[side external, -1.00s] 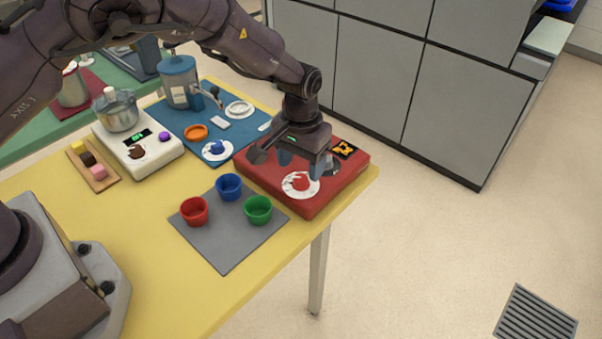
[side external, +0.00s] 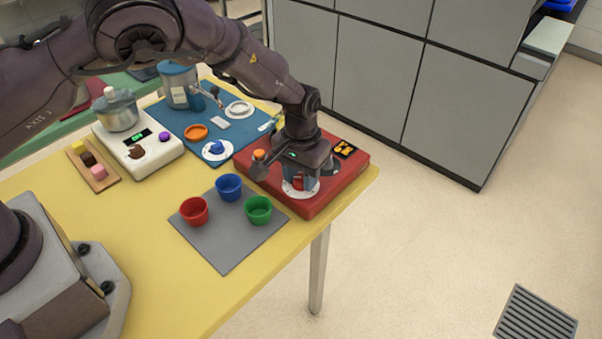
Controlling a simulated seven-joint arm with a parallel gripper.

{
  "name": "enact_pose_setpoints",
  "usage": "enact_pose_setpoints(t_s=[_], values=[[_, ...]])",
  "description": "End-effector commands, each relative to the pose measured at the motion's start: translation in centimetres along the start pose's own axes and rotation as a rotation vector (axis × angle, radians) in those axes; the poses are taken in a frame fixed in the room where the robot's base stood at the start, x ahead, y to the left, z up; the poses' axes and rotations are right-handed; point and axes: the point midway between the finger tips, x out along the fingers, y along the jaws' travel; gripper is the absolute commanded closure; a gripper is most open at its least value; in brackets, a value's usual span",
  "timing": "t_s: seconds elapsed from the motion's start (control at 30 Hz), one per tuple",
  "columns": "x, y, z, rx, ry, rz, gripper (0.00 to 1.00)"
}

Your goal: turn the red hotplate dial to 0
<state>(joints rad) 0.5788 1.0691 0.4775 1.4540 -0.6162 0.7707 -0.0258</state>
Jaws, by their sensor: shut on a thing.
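The red hotplate (side external: 319,200) sits at the right end of the yellow table. Its red dial (side external: 298,183) stands on a white scale disc (side external: 288,188) near the hotplate's front. My gripper (side external: 299,184) points down over the disc, with its blue fingers shut on the red dial. The fingers hide much of the dial and part of the disc. I cannot read the dial's setting.
A grey mat (side external: 224,246) with a red cup (side external: 194,211), a blue cup (side external: 229,187) and a green cup (side external: 258,210) lies to the left. A blue board (side external: 176,120) with an orange ring (side external: 196,132) and a blue dial (side external: 217,147) is behind. A white scale (side external: 165,154) stands further left.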

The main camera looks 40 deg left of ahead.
Motion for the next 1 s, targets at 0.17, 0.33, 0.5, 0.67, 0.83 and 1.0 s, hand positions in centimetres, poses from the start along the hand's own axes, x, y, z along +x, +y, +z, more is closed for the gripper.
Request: enact_pose_setpoints(t_s=[0.17, 0.33, 0.5, 0.67, 0.83, 1.0], values=[[-0.05, 0.04, 0.00, -0.041, 0.000, 0.001, 0.88], [-0.08, 0.05, -0.01, -0.135, 0.000, 0.002, 0.88], [-0.10, 0.03, -0.03, -0.264, 0.000, 0.002, 0.88], [-0.11, 0.03, -0.04, -0.386, 0.001, 0.002, 0.88], [-0.12, 0.06, -0.03, -0.497, 0.000, 0.002, 0.88], [-0.12, 0.07, -0.03, -0.578, 0.000, 0.002, 0.88]])
